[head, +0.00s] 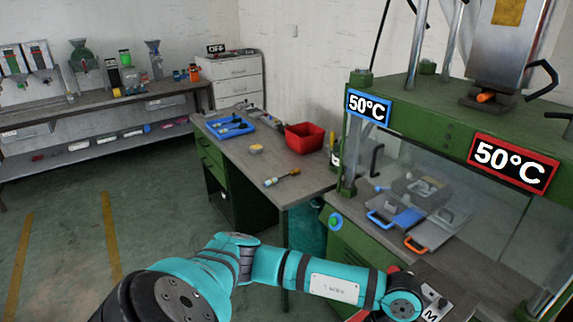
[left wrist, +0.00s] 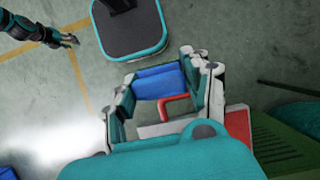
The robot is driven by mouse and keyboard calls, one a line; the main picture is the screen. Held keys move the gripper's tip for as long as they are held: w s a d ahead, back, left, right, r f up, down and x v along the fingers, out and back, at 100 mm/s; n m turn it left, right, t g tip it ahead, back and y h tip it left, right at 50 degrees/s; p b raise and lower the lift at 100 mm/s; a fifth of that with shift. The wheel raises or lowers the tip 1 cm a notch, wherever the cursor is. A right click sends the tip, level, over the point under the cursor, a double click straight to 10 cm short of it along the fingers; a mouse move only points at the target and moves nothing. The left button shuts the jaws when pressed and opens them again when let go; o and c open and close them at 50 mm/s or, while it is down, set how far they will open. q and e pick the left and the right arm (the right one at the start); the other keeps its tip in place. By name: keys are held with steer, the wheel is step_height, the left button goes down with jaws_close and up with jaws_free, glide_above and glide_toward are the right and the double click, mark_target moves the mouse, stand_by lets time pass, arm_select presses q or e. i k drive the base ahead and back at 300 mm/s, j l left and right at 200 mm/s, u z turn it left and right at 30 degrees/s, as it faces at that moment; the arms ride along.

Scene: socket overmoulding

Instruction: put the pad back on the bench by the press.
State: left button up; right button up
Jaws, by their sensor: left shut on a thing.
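In the left wrist view my left gripper (left wrist: 165,90) is shut on a blue piece (left wrist: 158,82), which looks like the pad. A red bent part shows just below it; I cannot tell if it belongs to the pad. In the head view my left arm reaches across the bottom to the right, and its fingers and the pad are not visible. The green press (head: 430,115) stands at the right. The bench (head: 315,178) is just left of it. A dark hand at the upper left of the left wrist view looks like my right gripper (left wrist: 70,41), too small to read.
On the bench are a blue tray (head: 230,127), a red bin (head: 304,138), a small yellowish round thing (head: 256,149) and a tool (head: 281,178). Mould plates (head: 425,205) with blue and orange handles lie in the press. The bench's front middle has bare room.

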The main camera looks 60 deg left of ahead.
mark_target(281, 160)
steer(key=j+u, duration=0.1)
steer(key=j, duration=0.3)
steer(key=i+j+u, duration=0.1)
steer(key=j, duration=0.3)
steer(key=i+j+u, duration=0.1)
steer(key=j, duration=0.25)
steer(key=i+j+u, duration=0.15)
steer(key=j, duration=0.25)
steer(key=i+j+u, duration=0.1)
steer(key=j, duration=0.25)
steer(key=i+u, duration=0.4)
steer(key=i, duration=1)
